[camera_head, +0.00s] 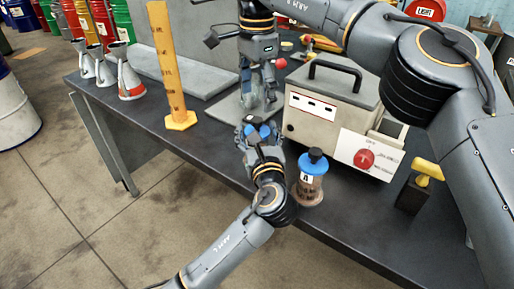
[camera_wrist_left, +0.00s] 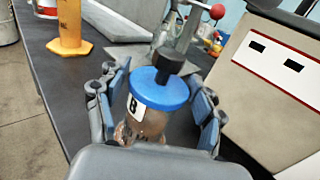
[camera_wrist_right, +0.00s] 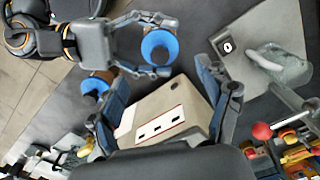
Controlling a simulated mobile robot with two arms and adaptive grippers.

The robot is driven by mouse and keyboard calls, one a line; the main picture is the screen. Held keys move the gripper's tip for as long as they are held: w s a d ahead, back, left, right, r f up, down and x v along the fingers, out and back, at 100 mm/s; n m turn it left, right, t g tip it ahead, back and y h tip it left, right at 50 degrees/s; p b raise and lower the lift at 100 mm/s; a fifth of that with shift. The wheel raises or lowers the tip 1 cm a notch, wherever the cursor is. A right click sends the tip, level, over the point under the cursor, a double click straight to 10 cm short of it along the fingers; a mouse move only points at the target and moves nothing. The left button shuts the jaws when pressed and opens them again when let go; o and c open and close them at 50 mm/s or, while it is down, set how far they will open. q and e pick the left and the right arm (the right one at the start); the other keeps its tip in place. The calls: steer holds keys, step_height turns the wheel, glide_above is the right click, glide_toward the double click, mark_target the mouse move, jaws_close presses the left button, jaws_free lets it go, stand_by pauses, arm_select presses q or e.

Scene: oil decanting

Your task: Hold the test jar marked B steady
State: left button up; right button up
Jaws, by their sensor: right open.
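The test jar marked B (camera_wrist_left: 150,105) has a blue lid with a black knob and stands upright on the dark table. My left gripper (camera_head: 258,132) is around it, with one finger on each side. In the left wrist view a gap shows between the jar and the right finger, so the gripper (camera_wrist_left: 160,108) looks open. The right wrist view shows the jar's blue lid (camera_wrist_right: 160,47) between the left fingers. My right gripper (camera_head: 258,88) is open and empty above the table, farther back than jar B.
A similar jar marked A (camera_head: 310,180) stands right of my left gripper. A pale box machine (camera_head: 332,112) with a dark handle is behind it. A yellow-topped black item (camera_head: 424,180) is at right.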

arm_select(q)
jaws_close()
arm_select(e)
steer(key=c, duration=0.5)
steer(key=m, duration=0.2)
steer(key=s+m, duration=0.1)
steer(key=m, duration=0.2)
steer(key=shift+s+f, duration=0.1)
steer(key=shift+s, duration=0.1)
steer(key=m+t, duration=0.1)
steer(key=m, duration=0.3)
steer(key=m+t+y, duration=0.1)
steer(key=m+t, duration=0.2)
steer(key=m, duration=0.9)
glide_toward(257, 119)
steer(key=x, duration=0.8)
steer(key=shift+w+f, duration=0.1)
steer(key=shift+f, duration=0.2)
